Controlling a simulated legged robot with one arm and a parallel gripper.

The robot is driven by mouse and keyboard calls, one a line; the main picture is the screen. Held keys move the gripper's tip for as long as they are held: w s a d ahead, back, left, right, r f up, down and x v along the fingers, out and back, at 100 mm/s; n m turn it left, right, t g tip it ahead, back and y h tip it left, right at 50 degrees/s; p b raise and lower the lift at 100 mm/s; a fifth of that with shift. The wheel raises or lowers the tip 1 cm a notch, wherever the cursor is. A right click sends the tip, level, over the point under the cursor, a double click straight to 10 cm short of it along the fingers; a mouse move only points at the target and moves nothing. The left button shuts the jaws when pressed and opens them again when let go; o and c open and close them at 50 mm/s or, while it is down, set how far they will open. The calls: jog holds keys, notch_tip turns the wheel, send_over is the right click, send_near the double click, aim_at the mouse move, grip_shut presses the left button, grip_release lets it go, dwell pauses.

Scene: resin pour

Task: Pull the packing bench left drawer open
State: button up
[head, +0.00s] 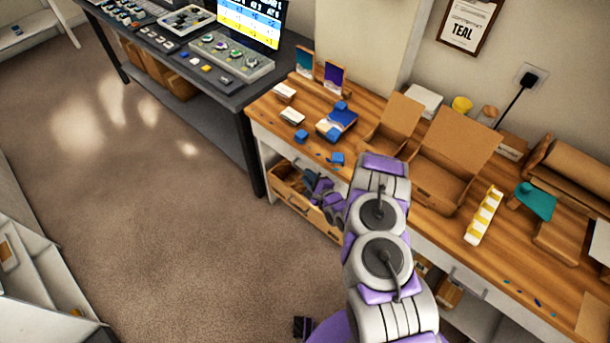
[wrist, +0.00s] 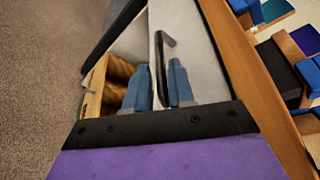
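The packing bench (head: 405,205) has a wooden top and a white front, and it runs along the right in the head view. In the wrist view, the left drawer's white front (wrist: 202,62) lies against the bench's wooden edge and looks shut. Its dark bar handle (wrist: 161,62) stands out from the front. My gripper (wrist: 158,72) has its two blue fingers apart, one on each side of the handle; I see no clear contact. In the head view, my gripper (head: 322,190) is low before the bench front, and my arm hides part of the drawer front.
An open wooden bin (head: 293,200) sits below the drawer; the wrist view shows brown rolls (wrist: 118,72) in it. Cardboard boxes (head: 440,180) and small blue items (head: 300,136) stand on the bench. A dark table (head: 235,95) adjoins at left. The carpet (head: 150,190) is clear.

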jog(key=shift+x, duration=1.5)
grip_shut()
jog(key=shift+s, duration=0.1)
